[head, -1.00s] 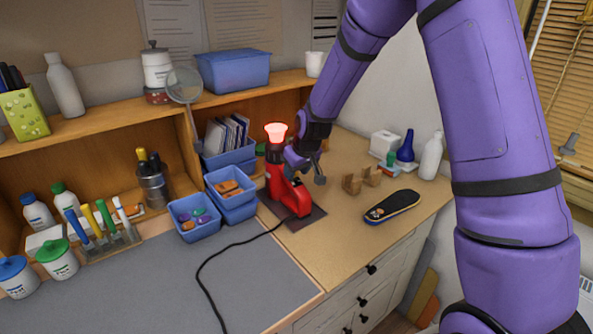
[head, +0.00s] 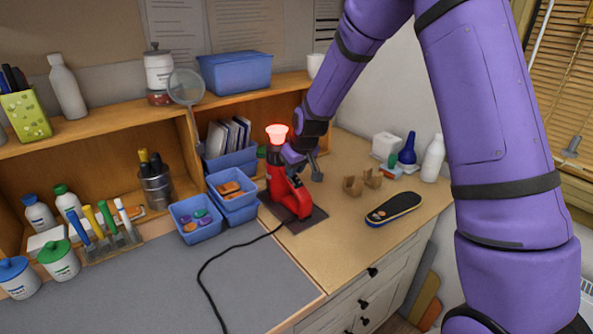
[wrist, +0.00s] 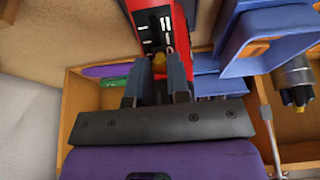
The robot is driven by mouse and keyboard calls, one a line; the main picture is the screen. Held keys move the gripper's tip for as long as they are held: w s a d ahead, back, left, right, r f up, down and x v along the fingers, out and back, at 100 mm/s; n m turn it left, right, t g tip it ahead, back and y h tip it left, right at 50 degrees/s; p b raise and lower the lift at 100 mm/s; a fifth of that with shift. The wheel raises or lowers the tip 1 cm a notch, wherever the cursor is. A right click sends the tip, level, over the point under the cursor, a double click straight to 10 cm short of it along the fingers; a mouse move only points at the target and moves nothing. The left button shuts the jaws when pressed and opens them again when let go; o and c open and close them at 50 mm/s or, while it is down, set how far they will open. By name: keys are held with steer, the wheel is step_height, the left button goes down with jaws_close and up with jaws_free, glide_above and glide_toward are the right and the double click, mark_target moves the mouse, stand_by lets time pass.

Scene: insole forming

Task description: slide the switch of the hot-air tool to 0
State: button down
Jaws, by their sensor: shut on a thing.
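The red hot-air tool (head: 286,190) stands upright on a dark mat (head: 308,221), its nozzle (head: 277,133) glowing pinkish red. In the wrist view the tool's red body (wrist: 181,40) carries a black panel (wrist: 155,28) with white marks and a slot. The yellow switch (wrist: 159,61) sits at the lower end of the visible panel, between my fingertips. My gripper (wrist: 159,76) is shut on this switch; the fingers hide part of it. In the head view my gripper (head: 301,167) is at the tool's right side. The marks are too small to read.
Blue bins (head: 196,219) stand close left of the tool. Brown blocks (head: 362,183) and a dark insole (head: 393,208) lie to the right. A black cable (head: 211,262) runs from the tool over the grey mat (head: 150,285). The wooden shelf (head: 100,122) is behind.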

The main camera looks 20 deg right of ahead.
steer(key=c, duration=1.1)
jaws_free()
steer(key=shift+o, duration=0.2)
steer(key=shift+r, duration=0.1)
steer(key=v, duration=1)
steer(key=shift+s+r, duration=0.15)
steer(key=shift+r, duration=0.15)
steer(key=s+d+r+m, duration=0.2)
steer(key=s+d+r, duration=0.1)
steer(key=s+r, duration=1.2)
steer(key=s+d+m+t+h, duration=0.1)
steer(key=s+d, duration=0.2)
steer(key=s, duration=1.7)
steer(key=shift+s+r+m, duration=0.15)
steer(key=shift+s+m, duration=0.1)
steer(key=shift+m, duration=0.05)
